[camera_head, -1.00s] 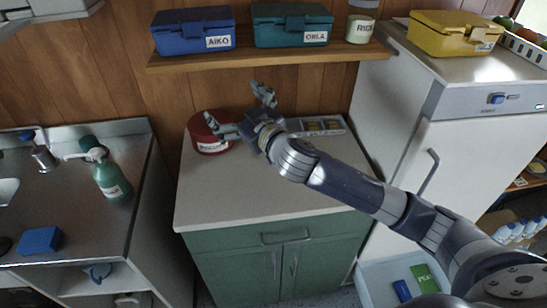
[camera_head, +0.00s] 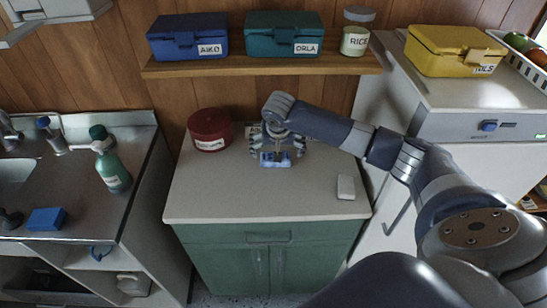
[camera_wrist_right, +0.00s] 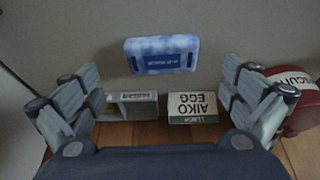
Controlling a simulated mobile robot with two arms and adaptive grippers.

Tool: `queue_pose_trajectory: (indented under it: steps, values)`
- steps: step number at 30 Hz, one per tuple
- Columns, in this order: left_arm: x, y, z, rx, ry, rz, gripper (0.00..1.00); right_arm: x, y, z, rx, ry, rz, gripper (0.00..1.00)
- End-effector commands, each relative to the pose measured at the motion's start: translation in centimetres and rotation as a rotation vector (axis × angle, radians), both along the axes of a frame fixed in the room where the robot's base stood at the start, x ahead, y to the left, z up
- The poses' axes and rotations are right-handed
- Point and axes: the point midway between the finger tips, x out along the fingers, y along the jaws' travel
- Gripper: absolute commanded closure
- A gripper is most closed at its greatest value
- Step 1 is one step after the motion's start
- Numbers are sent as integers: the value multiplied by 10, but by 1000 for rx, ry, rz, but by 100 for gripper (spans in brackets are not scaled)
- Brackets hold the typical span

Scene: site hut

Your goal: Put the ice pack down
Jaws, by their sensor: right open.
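The ice pack (camera_head: 275,159) is a small light-blue slab with a dark blue label. It lies on the pale counter top (camera_head: 235,200), below my right gripper (camera_head: 274,148), which points down from above. In the right wrist view the ice pack (camera_wrist_right: 162,62) lies flat, ahead of and between the spread fingers of my right gripper (camera_wrist_right: 165,80). The fingers are open and a gap shows on both sides of the pack. My left gripper is not in view.
A red biscuit tin (camera_head: 209,131) stands left of the gripper. A carton labelled AIKO EGG (camera_wrist_right: 192,106) and a grey labelled item (camera_wrist_right: 133,106) lie by the back wall. A small white block (camera_head: 345,187) lies to the right. The counter's front is clear.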

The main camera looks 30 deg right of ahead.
Motion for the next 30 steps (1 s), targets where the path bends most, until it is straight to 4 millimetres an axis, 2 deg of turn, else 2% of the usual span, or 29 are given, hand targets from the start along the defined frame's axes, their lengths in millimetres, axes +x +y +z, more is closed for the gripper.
queue_pose_trajectory:
  steps: [5,10,19,29,30]
  values:
    - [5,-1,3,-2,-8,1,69,4,-2,-11,-1,1,1,0]
    - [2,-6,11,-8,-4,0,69,10,-4,-21,-2,1,2,0]
    - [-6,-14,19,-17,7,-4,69,23,-9,-52,-2,0,1,0]
    - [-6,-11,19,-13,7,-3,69,25,-10,-58,-2,-1,4,0]
    - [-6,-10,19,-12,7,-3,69,25,-10,-58,-2,-1,4,5]
